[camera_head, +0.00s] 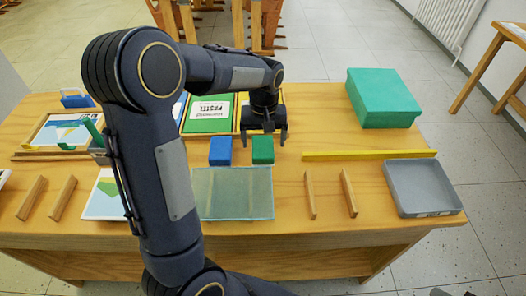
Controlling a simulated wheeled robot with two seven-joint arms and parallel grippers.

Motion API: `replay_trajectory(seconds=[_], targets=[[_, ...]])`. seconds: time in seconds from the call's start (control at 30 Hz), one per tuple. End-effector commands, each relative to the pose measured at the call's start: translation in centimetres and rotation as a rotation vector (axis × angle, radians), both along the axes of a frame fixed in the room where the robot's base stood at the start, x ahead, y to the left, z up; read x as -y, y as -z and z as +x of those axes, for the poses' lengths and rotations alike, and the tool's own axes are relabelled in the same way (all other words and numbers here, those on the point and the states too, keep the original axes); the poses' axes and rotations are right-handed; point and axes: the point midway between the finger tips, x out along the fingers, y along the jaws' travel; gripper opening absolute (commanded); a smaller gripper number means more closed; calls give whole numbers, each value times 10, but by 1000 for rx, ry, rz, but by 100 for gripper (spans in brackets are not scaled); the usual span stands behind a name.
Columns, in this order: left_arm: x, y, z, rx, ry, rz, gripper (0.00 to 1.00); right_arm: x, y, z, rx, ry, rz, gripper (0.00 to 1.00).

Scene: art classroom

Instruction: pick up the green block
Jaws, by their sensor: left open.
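The green block (263,150) stands on the wooden table, just right of a blue block (220,151) and behind a translucent teal mat (233,193). My left gripper (264,140) is at the green block, its fingers pointing down and apart, one to each side of the block's upper part. The gripper is open. I cannot tell whether either finger touches the block. My right gripper is not in view.
A large green box (382,97) stands at the back right. A yellow bar (370,155) lies in front of it, and a grey tray (422,188) sits at the right edge. Thin wooden strips (349,193) stand right of the mat. My left arm hides part of the table's left.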

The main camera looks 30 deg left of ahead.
Motion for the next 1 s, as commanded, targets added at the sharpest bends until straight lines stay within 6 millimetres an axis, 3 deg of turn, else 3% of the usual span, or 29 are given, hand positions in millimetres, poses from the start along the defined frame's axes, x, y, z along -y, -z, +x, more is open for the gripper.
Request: replay_trajectory(seconds=[0.2,0.5,0.87,1.0], targets=[[-2,31,-2,-3,0,-1,84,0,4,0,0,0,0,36],[-1,34,-2,1,1,-1,82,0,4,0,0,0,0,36],[-1,33,-2,1,1,-1,35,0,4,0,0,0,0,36],[-1,33,-2,1,1,-1,33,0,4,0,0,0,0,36]])
